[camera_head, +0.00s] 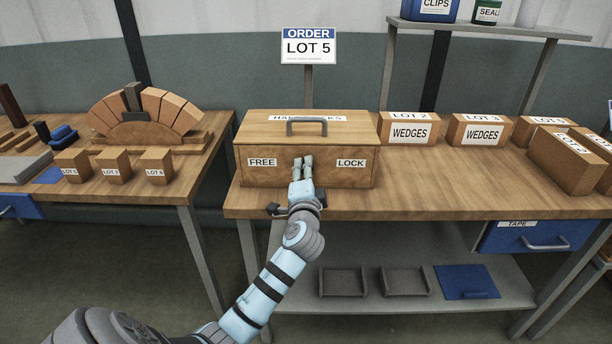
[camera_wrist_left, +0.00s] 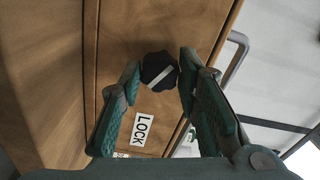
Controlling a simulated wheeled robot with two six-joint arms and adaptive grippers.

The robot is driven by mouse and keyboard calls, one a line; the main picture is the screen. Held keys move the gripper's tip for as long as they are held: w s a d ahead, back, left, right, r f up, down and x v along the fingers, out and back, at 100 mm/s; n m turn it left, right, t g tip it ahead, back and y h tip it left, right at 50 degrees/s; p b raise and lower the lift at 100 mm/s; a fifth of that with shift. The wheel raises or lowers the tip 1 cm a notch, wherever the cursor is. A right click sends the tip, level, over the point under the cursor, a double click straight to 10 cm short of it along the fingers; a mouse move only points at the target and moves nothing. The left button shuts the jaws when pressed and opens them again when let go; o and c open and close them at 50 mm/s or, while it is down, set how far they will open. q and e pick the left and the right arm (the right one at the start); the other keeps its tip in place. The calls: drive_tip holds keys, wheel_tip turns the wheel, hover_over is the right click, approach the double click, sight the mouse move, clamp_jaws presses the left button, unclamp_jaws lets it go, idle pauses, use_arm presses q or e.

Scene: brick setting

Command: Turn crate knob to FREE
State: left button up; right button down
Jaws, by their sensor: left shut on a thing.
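The wooden crate (camera_head: 325,178) stands on the workbench, with a FREE label (camera_head: 262,162) at the left of its front and a LOCK label (camera_head: 351,163) at the right. My left gripper (camera_head: 303,162) is at the crate front between the labels and hides the knob in the head view. In the left wrist view, the black knob (camera_wrist_left: 159,70) with a white line sits between the fingers of my left gripper (camera_wrist_left: 158,76), which is shut on it. The white line is slanted; I cannot tell which label it points to. The LOCK label (camera_wrist_left: 142,129) shows nearby. My right gripper is not in view.
A grey handle (camera_head: 307,121) tops the crate. Several labelled boxes, such as a WEDGES box (camera_head: 408,117), stand to the right on the workbench (camera_head: 440,195). A lower shelf (camera_head: 400,300) holds trays. A second table (camera_head: 120,190) at the left carries a brick arch (camera_head: 140,112).

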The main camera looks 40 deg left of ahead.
use_arm(q)
drive_tip(key=n+b, duration=0.1)
drive_tip(key=n, duration=0.4)
drive_tip(key=shift+f+b, duration=0.15)
drive_tip(key=shift+b, duration=0.15)
idle(0.4)
drive_tip(key=o, duration=1.1)
drive_tip(key=shift+o, duration=0.2)
drive_tip(key=v, duration=1.2)
